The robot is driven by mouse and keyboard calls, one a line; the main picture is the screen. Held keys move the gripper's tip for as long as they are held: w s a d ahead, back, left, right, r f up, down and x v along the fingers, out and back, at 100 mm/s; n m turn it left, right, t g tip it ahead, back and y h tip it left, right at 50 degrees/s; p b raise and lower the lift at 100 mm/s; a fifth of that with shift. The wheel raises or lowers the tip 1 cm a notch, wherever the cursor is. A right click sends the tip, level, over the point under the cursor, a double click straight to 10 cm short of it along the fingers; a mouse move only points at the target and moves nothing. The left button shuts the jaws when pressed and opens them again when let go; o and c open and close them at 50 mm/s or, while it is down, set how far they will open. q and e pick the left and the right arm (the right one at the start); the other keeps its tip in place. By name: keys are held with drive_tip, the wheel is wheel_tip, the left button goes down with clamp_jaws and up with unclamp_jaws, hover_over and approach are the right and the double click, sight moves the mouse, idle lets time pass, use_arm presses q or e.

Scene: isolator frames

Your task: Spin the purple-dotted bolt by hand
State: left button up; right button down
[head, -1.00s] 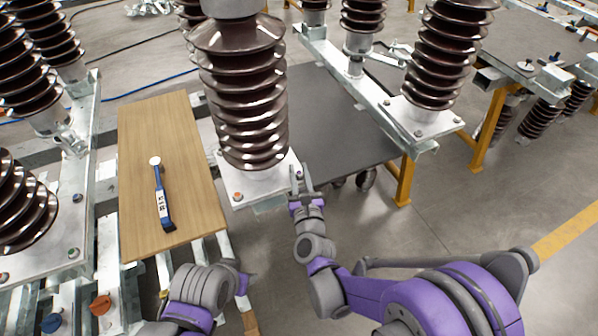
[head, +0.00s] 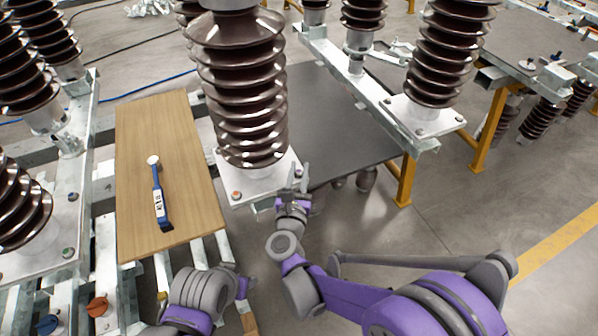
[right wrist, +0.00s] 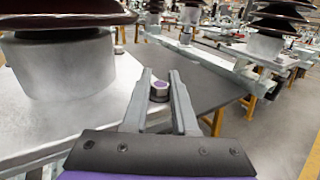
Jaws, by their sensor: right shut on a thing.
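The purple-dotted bolt (right wrist: 159,88) stands on the pale metal base plate (right wrist: 25,110) under a brown insulator, its purple top facing up. In the right wrist view, my right gripper (right wrist: 160,90) has one finger on each side of the bolt and is shut on it. In the head view, my right gripper (head: 297,172) is at the front right corner of the base plate (head: 250,188), and the bolt is too small to make out clearly. My left gripper (head: 243,285) is low and apart from the plate, its fingers unclear.
The brown ribbed insulator (head: 240,90) rises just behind and left of my right gripper. A wooden board (head: 135,185) with a blue-handled tool (head: 160,200) lies to the left. A dark table (head: 345,140) stands beyond. Open floor lies at the right.

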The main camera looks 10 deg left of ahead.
drive_tip(key=shift+m+h, duration=1.5)
drive_tip(key=shift+h, duration=0.9)
drive_tip(key=c, duration=0.7)
unclamp_jaws()
